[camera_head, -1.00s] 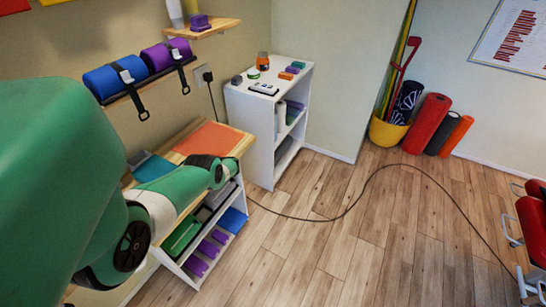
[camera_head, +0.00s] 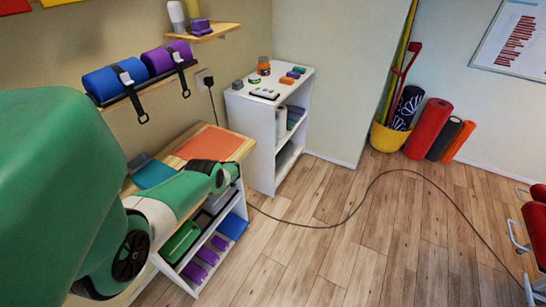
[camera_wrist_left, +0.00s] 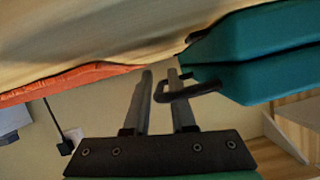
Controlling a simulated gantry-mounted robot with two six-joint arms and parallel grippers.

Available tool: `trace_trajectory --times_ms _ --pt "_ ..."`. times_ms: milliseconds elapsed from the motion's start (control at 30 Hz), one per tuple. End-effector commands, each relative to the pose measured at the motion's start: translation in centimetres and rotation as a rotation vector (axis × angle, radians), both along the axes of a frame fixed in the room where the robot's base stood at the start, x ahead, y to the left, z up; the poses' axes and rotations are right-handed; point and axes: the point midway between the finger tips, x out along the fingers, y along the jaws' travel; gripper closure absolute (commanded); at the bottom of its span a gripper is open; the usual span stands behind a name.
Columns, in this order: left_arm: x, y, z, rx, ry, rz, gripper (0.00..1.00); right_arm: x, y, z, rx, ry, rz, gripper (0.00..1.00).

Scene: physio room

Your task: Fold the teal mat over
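The teal mat (camera_head: 153,173) lies on the wooden bench top in the head view, partly hidden behind my green left arm. In the left wrist view the teal mat (camera_wrist_left: 275,55) shows as two thick teal layers at the upper right, with a dark loop handle (camera_wrist_left: 207,88) on its edge. My left gripper (camera_wrist_left: 160,75) has its two fingers apart. The end of the loop reaches into the gap between them, across the right finger; I cannot tell whether they touch. The left fingers are hidden in the head view. My right gripper is in neither view.
An orange mat (camera_head: 211,143) lies beside the teal mat on the bench. Below are shelves with a green box (camera_head: 181,242) and several purple blocks. A white shelf unit (camera_head: 262,155) stands behind. A black cable (camera_head: 335,216) crosses the open floor.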

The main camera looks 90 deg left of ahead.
Motion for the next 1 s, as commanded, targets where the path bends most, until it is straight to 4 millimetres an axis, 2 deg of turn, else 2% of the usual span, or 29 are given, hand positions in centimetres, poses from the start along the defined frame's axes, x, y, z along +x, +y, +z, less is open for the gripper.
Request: trace_trajectory --times_ms 133,267,500,700,1000 --pt "0.2 -0.1 0.2 0.001 0.0 -0.001 0.77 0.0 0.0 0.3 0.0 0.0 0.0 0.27" --pt "1.5 -0.7 1.2 -0.001 0.001 -0.003 0.77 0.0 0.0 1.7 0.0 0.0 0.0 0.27" --pt "6.1 -3.3 3.4 -0.001 0.001 -0.005 0.77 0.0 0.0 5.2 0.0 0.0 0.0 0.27" --pt "8.9 -4.9 4.3 0.0 0.0 -0.002 0.77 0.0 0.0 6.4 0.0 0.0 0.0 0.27" --pt "9.4 -5.3 4.2 0.0 0.0 0.001 0.77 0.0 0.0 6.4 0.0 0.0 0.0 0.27"
